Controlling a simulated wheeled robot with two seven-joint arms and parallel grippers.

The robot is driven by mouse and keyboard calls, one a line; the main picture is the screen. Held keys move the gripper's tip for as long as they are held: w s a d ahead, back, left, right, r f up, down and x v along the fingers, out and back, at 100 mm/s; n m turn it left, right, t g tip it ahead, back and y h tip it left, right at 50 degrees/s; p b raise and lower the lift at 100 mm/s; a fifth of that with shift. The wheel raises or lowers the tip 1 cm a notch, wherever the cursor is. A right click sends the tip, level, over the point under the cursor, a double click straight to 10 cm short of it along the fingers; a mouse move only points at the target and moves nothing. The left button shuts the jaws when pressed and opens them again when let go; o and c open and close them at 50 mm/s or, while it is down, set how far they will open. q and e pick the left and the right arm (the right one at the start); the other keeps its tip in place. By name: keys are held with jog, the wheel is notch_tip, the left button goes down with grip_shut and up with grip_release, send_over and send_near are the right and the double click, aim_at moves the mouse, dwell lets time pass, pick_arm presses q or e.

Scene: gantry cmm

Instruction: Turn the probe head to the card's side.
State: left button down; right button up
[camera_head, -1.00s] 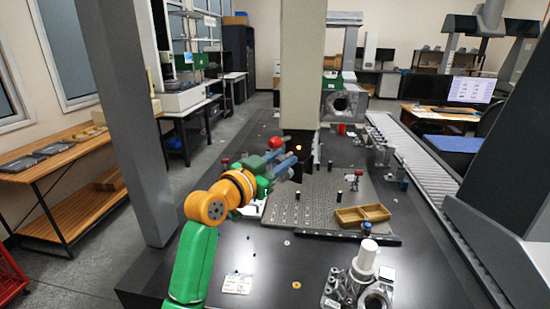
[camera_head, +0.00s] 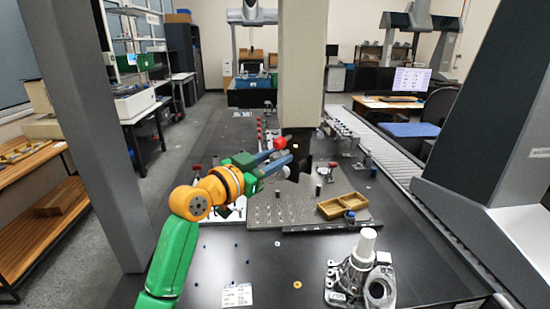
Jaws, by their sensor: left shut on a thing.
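The dark probe head (camera_head: 302,146) hangs at the foot of a beige column (camera_head: 302,70), above the grey perforated plate. My left gripper (camera_head: 284,158) reaches it from the left, with its blue-grey fingers shut at the probe head's left side. A red ball (camera_head: 280,143) shows at the upper fingertip; the exact contact is too small to make out. A white card (camera_head: 237,295) with printed lines lies flat on the dark table, at the front left and apart from the gripper. My right gripper is not in view.
A grey upright (camera_head: 90,130) rises at left. A roller conveyor (camera_head: 375,145) runs along the right.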

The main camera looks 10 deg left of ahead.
pick_arm(q)
jog(key=shift+r, duration=0.1)
jog(key=c, duration=0.6)
grip_release()
jog(key=b+v, duration=0.3)
jog(key=v, duration=0.3)
jog(key=shift+s+a, duration=0.25)
jog(key=shift+s, duration=0.1)
jog(key=shift+s+a, duration=0.1)
jog(key=shift+s, duration=0.05)
